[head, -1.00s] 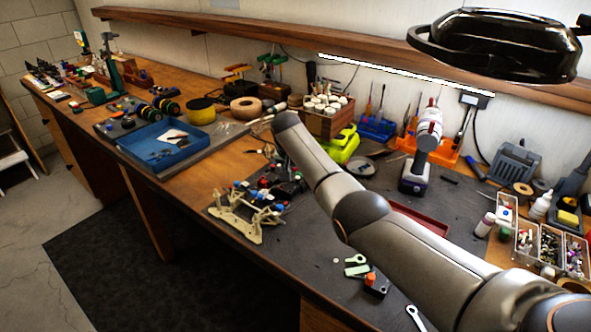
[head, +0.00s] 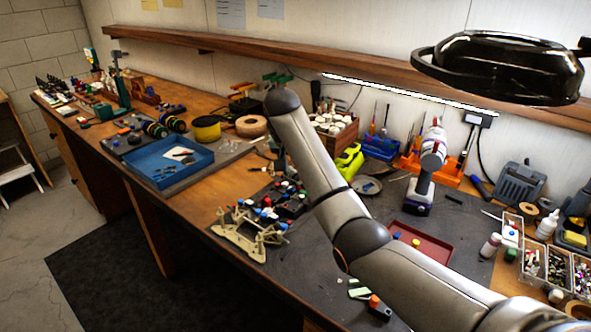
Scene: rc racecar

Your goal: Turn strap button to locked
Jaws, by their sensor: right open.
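The pale racecar chassis (head: 240,238) lies on the dark work mat near the front edge of the bench. Dark parts with small red, blue and white pieces (head: 285,201) sit at its far side. I cannot make out which piece is the strap button or how it is set. My right arm reaches in from the lower right. My right gripper (head: 277,160) is small and mostly hidden below the far end of this arm, above the bench beyond the chassis. It is open, with nothing visible in it. My left gripper is out of view.
A blue tray (head: 191,177) lies left of the chassis. A red tray (head: 437,248), a drill (head: 425,180) and small-parts bins (head: 532,262) stand to the right. A yellow-green object (head: 348,162) is behind my arm. A black lamp (head: 500,58) hangs at upper right.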

